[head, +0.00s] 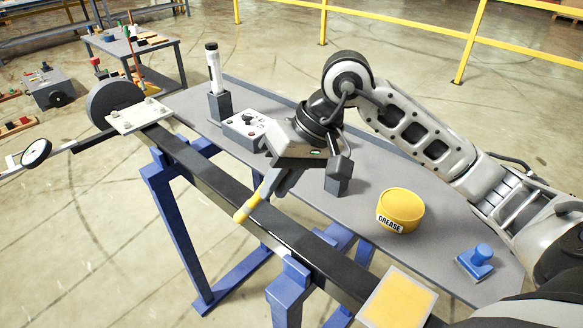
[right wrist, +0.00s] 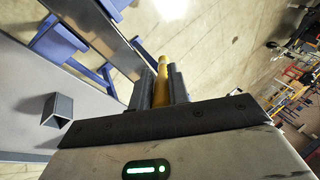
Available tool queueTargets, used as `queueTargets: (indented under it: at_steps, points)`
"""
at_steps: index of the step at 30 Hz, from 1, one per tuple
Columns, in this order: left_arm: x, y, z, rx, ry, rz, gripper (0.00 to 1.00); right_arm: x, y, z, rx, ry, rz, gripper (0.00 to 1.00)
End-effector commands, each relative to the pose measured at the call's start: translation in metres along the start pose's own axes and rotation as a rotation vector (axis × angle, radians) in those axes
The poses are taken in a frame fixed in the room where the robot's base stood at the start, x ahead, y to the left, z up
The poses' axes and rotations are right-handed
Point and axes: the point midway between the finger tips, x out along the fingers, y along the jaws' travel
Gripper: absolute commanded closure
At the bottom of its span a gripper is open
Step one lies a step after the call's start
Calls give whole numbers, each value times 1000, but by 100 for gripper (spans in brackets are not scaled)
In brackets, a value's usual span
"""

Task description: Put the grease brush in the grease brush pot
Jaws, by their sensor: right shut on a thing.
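My right gripper (head: 272,184) is shut on the grease brush (head: 250,205), a yellow-orange stick. The brush points down and to the left, over the dark beam beside the grey table. In the right wrist view the brush (right wrist: 161,82) stands out between the two dark fingers. In the right wrist view this pot (right wrist: 57,111) looks open-topped and empty. A yellow tub marked GREASE (head: 400,212) stands farther right. My left gripper is not in view.
A grey holder (head: 219,106) with a white marker and a control box (head: 245,128) stand at the table's far end. A blue block with a knob (head: 477,260) lies at the right. The dark beam (head: 205,172) on blue supports runs along the table's near side.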

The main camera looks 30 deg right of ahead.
Motion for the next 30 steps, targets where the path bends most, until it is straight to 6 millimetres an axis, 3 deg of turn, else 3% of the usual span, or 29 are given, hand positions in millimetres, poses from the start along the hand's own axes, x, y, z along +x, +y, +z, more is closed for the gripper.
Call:
queueTargets:
  at_steps: [5, 12, 18, 22, 25, 30]
  points:
    - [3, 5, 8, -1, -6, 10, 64, -11, 46, -43, 275, 30, 157, 100]
    - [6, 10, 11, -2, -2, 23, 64, -55, 115, -90, 820, 19, 348, 100]
    - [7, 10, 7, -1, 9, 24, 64, -91, 151, -101, 1140, -7, 400, 100]
    - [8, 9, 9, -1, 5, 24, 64, -103, 162, -103, 1246, -18, 408, 100]
    - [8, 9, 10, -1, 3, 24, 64, -101, 168, -101, 1279, -24, 412, 100]
    - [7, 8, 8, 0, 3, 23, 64, -75, 182, -95, 1285, -28, 415, 100]
